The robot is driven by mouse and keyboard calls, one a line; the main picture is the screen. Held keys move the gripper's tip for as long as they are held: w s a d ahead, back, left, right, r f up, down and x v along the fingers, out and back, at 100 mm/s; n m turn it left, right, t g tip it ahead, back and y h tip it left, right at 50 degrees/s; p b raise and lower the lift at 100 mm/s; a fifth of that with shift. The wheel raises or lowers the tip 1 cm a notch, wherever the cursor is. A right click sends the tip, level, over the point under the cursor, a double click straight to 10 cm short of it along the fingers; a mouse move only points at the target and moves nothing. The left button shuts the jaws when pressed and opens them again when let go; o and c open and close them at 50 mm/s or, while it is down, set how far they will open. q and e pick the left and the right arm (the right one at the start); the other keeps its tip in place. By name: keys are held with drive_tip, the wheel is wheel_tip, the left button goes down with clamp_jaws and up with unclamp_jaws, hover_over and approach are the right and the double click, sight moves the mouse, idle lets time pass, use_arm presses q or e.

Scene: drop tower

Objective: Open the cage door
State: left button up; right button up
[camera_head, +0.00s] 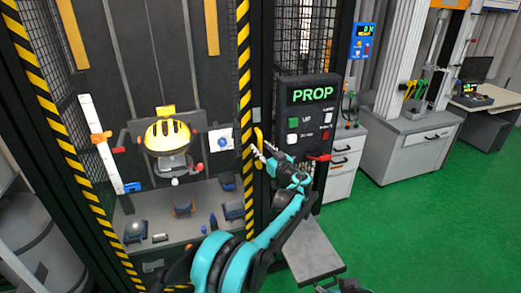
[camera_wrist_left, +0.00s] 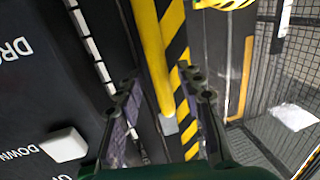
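The cage door has black-and-yellow striped edges (camera_head: 244,60), and the inside of the cage shows through it. It looks shut against the dark post on its right. The yellow vertical door handle (camera_head: 258,138) is at that right side, near the control panel. My left gripper (camera_head: 262,154) is at the handle. In the left wrist view the handle (camera_wrist_left: 153,50) runs down between the two spread fingers of my left gripper (camera_wrist_left: 163,105), with gaps on both sides. The fingers look open and not closed on it.
The control panel (camera_head: 312,110) with PROP display, buttons and a red lever (camera_head: 319,157) stands right of the handle. Inside the cage are a yellow helmet (camera_head: 167,136) and several small items. A grey platform (camera_head: 312,252) is low in front. Green floor is clear at right.

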use_arm(q)
drive_tip(key=shift+w+a, duration=0.35)
drive_tip(key=shift+w, duration=0.2)
drive_tip(key=shift+c, duration=0.2)
clamp_jaws()
drive_tip(key=shift+s, duration=0.15)
